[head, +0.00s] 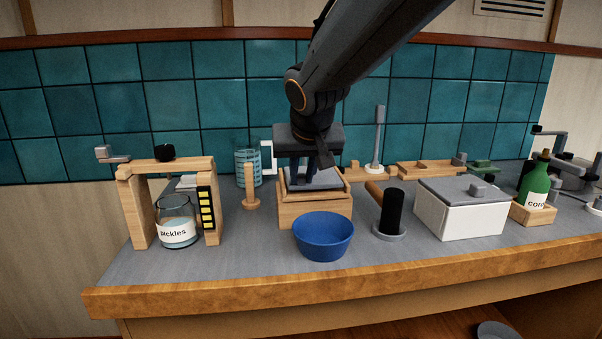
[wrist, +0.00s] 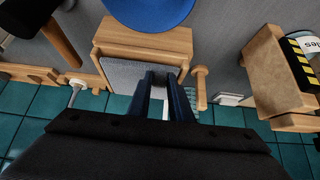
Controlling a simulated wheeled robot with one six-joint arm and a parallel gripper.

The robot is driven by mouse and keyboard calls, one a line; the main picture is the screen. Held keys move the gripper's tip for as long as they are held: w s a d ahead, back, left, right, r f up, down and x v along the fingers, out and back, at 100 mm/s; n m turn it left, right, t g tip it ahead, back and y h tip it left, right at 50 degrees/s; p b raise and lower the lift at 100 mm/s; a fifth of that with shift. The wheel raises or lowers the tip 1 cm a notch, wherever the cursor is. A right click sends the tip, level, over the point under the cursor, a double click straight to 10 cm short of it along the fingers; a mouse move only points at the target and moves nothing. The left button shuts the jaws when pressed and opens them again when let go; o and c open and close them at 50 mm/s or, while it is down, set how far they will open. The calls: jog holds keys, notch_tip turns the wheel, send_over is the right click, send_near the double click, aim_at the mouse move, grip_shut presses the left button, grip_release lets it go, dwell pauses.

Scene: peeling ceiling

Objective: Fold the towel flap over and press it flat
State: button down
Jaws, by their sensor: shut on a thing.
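The towel is a grey panel (head: 322,180) lying in a wooden frame (head: 314,215) in the middle of the counter, and it also shows in the wrist view (wrist: 122,74). My gripper (head: 302,180) reaches down over it from above and behind. In the wrist view my gripper's dark blue fingers (wrist: 159,78) are close together on a small grey piece at the panel's edge, which I take to be the towel flap. The fingers and the frame hide much of this piece.
A blue bowl (head: 323,236) stands just in front of the frame. A black cylinder with a wooden handle (head: 391,212) and a white lidded box (head: 468,214) stand to the right. A wooden peg (head: 250,186) and a pickles jar (head: 176,224) under a wooden arch are left. The tiled wall is close behind.

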jog(key=shift+s+d+f+b, duration=0.15)
jog(key=shift+s+f, duration=0.1)
jog(key=shift+f, duration=0.3)
jog(key=shift+s+a+f+b, duration=0.1)
jog(key=shift+s+f+b, duration=0.1)
jog(key=shift+f, duration=0.35)
jog(key=c, duration=1.6)
grip_release()
jog(key=shift+s, duration=0.1)
jog(key=shift+r, duration=0.2)
jog(key=v, duration=0.5)
jog(key=w+v, duration=0.1)
jog(key=v, duration=0.2)
jog(key=shift+s+a+r, duration=0.1)
jog(key=shift+a+r, duration=0.3)
jog(key=shift+r, duration=0.1)
